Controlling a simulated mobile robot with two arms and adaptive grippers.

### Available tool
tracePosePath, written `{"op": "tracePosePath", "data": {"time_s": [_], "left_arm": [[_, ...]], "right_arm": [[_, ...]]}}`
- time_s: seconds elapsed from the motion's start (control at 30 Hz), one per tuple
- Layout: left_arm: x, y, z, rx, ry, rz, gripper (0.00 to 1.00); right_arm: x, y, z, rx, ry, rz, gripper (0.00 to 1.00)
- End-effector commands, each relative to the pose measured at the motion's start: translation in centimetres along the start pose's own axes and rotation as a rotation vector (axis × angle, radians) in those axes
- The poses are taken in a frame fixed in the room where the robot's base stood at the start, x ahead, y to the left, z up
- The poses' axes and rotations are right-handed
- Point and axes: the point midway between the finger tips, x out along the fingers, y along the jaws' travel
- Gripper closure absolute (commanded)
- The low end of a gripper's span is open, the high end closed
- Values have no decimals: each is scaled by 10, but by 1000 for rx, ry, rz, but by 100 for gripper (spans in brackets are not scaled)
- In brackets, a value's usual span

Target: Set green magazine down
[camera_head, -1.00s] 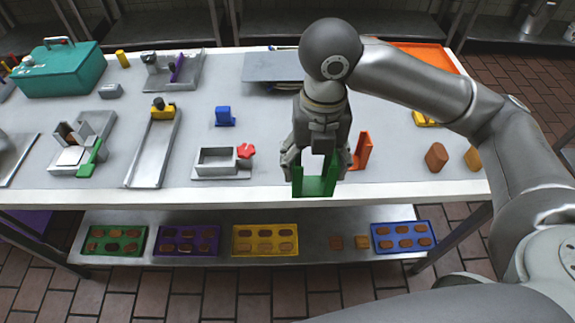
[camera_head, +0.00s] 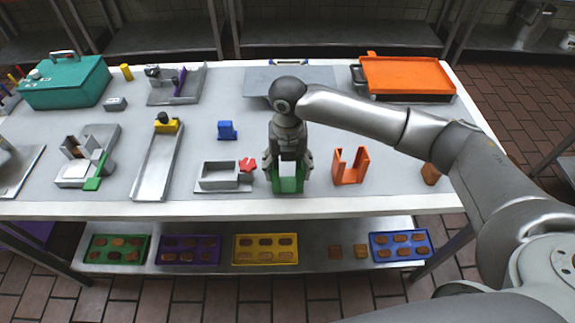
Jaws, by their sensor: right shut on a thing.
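The green magazine (camera_head: 288,186) is a U-shaped green holder at the front middle of the table. My right gripper (camera_head: 288,170) points down from above and is shut on it. The magazine looks upright and at or very near the table top; I cannot tell if it touches. It is between a grey box fixture with a red knob (camera_head: 224,175) on the left and an orange magazine (camera_head: 350,167) on the right. The gripper hides its upper part. My left gripper does not show.
A blue piece (camera_head: 227,130) stands behind left. A grey ramp (camera_head: 155,165) with a yellow part and a teal toolbox (camera_head: 66,82) are further left. An orange-topped appliance (camera_head: 408,77) is at back right. Colored trays (camera_head: 266,262) lie on the lower shelf. The table's front edge (camera_head: 330,208) is close.

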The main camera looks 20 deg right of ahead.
Motion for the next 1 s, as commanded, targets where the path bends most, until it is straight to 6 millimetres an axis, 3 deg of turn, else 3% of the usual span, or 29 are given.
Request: {"op": "tracePosePath", "data": {"time_s": [0.47, 0.5, 0.63, 1.0], "left_arm": [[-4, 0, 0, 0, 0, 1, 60], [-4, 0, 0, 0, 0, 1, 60], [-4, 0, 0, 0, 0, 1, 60], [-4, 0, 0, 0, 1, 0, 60]], "right_arm": [[10, 0, 0, 1, -2, 1, 57], [10, 0, 0, 1, -2, 1, 24], [10, 0, 0, 1, -2, 1, 7], [8, 0, 1, 1, -3, 2, 7]]}}
